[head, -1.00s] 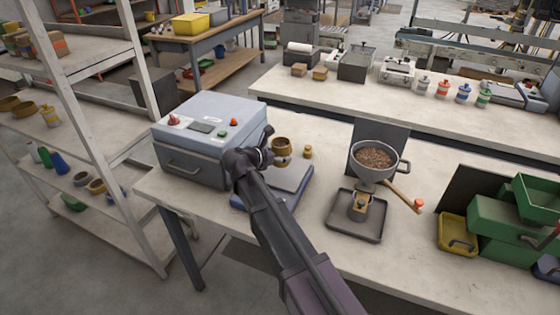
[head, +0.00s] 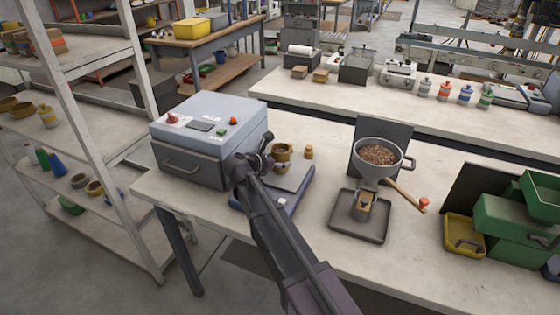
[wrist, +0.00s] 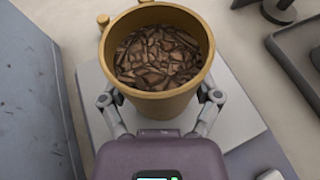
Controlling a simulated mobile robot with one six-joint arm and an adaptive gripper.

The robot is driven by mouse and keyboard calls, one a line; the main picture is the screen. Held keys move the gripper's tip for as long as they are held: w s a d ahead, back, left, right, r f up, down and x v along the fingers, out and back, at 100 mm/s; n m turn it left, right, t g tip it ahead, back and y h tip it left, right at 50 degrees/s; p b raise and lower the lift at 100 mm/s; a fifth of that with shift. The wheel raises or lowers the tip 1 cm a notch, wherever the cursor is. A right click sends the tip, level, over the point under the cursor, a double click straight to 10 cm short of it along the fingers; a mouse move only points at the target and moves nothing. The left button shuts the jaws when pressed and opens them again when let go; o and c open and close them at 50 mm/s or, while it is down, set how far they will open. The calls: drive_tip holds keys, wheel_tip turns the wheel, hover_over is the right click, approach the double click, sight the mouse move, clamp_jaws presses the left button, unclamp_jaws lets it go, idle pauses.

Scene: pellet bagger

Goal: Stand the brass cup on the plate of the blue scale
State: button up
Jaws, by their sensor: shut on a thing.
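The brass cup (head: 281,157) is upright and full of brown pellets, which show in the wrist view. My gripper (wrist: 160,100) is shut on the cup (wrist: 155,88), with one finger at each side of it. The blue scale (head: 293,198) stands on the bench, partly hidden behind my arm. Its grey plate (head: 291,177) lies under and around the cup in both views. I cannot tell whether the cup's base touches the plate.
A grey-blue machine with knobs (head: 206,139) stands just left of the scale. A small brass weight (head: 308,153) stands behind the scale. To the right are a pellet hopper with a lever (head: 380,158) over a dark tray (head: 360,222), and green bins (head: 505,225).

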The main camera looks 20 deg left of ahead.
drive_tip(key=shift+f, duration=0.15)
drive_tip(key=o, duration=1)
drive_tip(key=shift+c, duration=0.2)
drive_tip(key=shift+r, duration=0.25)
drive_tip(key=p+v, duration=0.4)
drive_tip(key=v, duration=0.6)
drive_tip(key=shift+s+a+r, duration=0.1)
drive_tip(key=shift+s+r, duration=0.05)
drive_tip(key=shift+s+a+r+p, duration=0.2)
drive_tip(key=shift+s+a+p, duration=0.1)
drive_tip(key=shift+s, duration=0.35)
